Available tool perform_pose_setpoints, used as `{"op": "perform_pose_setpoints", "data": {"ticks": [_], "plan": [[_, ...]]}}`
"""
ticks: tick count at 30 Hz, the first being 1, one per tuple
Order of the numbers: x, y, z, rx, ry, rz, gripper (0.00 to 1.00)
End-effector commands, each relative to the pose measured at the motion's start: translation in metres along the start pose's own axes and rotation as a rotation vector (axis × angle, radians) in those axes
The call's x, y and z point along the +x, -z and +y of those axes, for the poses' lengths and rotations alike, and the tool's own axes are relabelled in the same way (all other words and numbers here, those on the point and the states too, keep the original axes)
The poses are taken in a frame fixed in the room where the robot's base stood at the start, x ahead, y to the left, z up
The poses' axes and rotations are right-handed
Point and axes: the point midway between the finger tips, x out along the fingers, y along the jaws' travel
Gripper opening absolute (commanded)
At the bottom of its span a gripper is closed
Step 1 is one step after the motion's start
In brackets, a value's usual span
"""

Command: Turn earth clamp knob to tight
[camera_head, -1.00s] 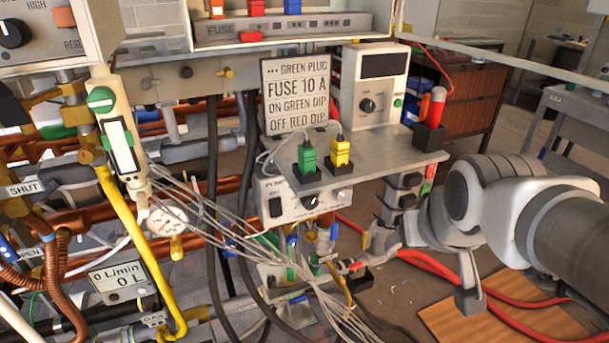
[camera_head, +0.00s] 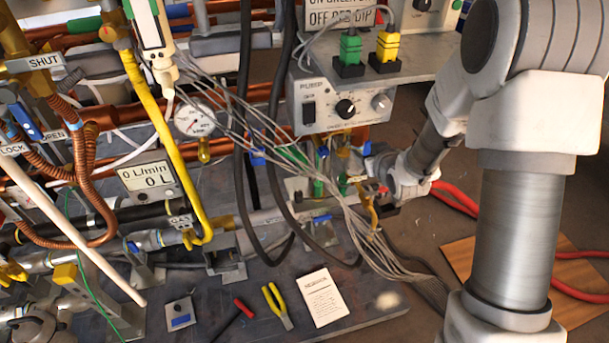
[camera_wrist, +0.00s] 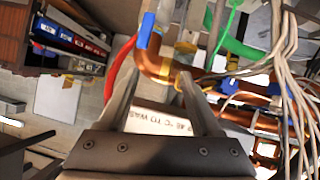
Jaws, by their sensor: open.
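I cannot pick out the earth clamp knob for certain. In the wrist view a copper pipe (camera_wrist: 152,62) with a blue piece (camera_wrist: 149,30) and a yellow band (camera_wrist: 166,66) lies just beyond my gripper (camera_wrist: 158,80). The two fingers are apart, with nothing seen held between them. A green wire (camera_wrist: 219,40) hangs to the right of the pipe. In the head view my gripper (camera_head: 383,190) is small and low, beside the pipe fittings under the pump box (camera_head: 340,100); its fingertips are partly hidden there. Whether the fingers touch anything cannot be told.
Grey cables (camera_head: 330,190) hang close left of my gripper. A yellow gas pipe (camera_head: 160,140) and a gauge (camera_head: 195,120) stand further left. Pliers (camera_head: 277,305) and a paper (camera_head: 318,297) lie on the grey board. Red hoses (camera_head: 455,198) run on the floor at right.

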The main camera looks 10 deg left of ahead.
Motion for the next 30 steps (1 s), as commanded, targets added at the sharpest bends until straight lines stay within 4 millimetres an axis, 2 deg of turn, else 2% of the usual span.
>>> {"op": "perform_pose_setpoints", "data": {"ticks": [1, 6, 13, 17, 24, 30], "plan": [[0.012, -0.014, -0.01, -0.005, 0.022, 0.017, 0.65], [0.039, -0.047, -0.041, -0.015, 0.086, 0.114, 0.65], [0.055, -0.101, -0.086, 0.002, 0.172, 0.248, 0.65], [0.052, -0.134, -0.111, 0.029, 0.215, 0.324, 0.65], [0.03, -0.189, -0.145, 0.095, 0.272, 0.449, 0.65], [0.014, -0.21, -0.156, 0.13, 0.289, 0.505, 0.65]]}}
